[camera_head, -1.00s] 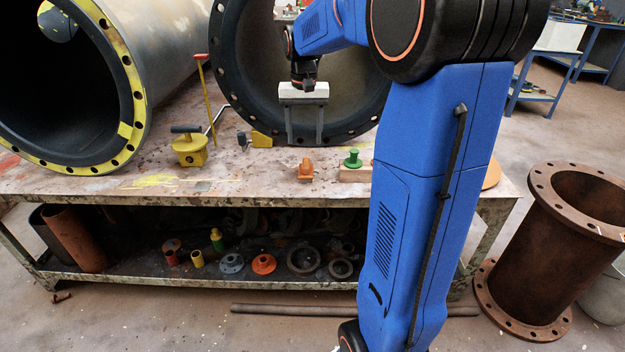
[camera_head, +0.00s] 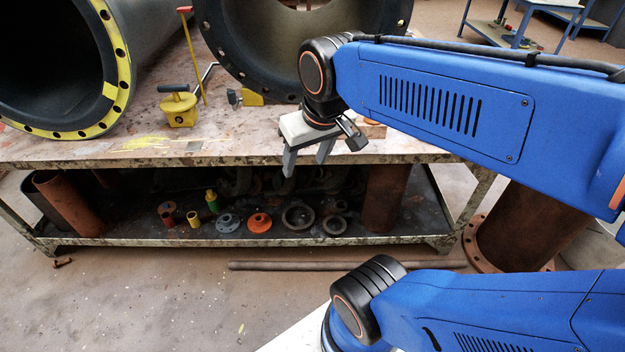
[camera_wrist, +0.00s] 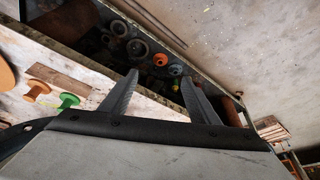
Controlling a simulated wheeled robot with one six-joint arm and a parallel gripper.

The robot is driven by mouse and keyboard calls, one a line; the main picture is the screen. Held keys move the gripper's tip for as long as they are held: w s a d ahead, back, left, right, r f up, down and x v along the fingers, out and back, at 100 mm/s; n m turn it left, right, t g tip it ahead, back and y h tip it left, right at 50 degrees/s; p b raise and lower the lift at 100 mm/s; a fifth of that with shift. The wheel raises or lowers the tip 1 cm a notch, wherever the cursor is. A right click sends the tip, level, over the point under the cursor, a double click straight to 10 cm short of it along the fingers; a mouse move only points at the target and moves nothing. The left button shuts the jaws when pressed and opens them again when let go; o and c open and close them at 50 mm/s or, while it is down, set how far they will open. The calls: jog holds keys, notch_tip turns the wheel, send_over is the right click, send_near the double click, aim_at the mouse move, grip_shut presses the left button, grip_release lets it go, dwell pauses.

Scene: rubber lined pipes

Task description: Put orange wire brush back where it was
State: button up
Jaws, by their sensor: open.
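My gripper (camera_head: 307,163) is open and empty, its two grey fingers pointing down at the front edge of the workbench (camera_head: 240,150). The wrist view shows the fingers (camera_wrist: 160,80) apart with nothing between them. A small orange spool-shaped piece (camera_wrist: 38,88) lies on the benchtop at the left of the wrist view, beside a similar green piece (camera_wrist: 68,101). I cannot tell whether the orange piece is the wire brush. It is hidden behind my gripper in the head view.
Large flanged pipes (camera_head: 118,60) lie on the bench. A yellow tool (camera_head: 180,108) stands on it. The lower shelf holds an orange flange (camera_head: 259,222), grey rings (camera_head: 298,217) and small pots. A brown flanged pipe (camera_head: 520,225) stands on the floor at right.

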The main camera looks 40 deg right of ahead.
jog(key=shift+n+t, duration=0.4)
jog(key=shift+n, duration=0.1)
jog(key=s+f, duration=0.1)
jog(key=s, duration=0.1)
jog(key=s+a+f, duration=0.1)
jog(key=s, duration=0.1)
jog(key=shift+f, duration=0.3)
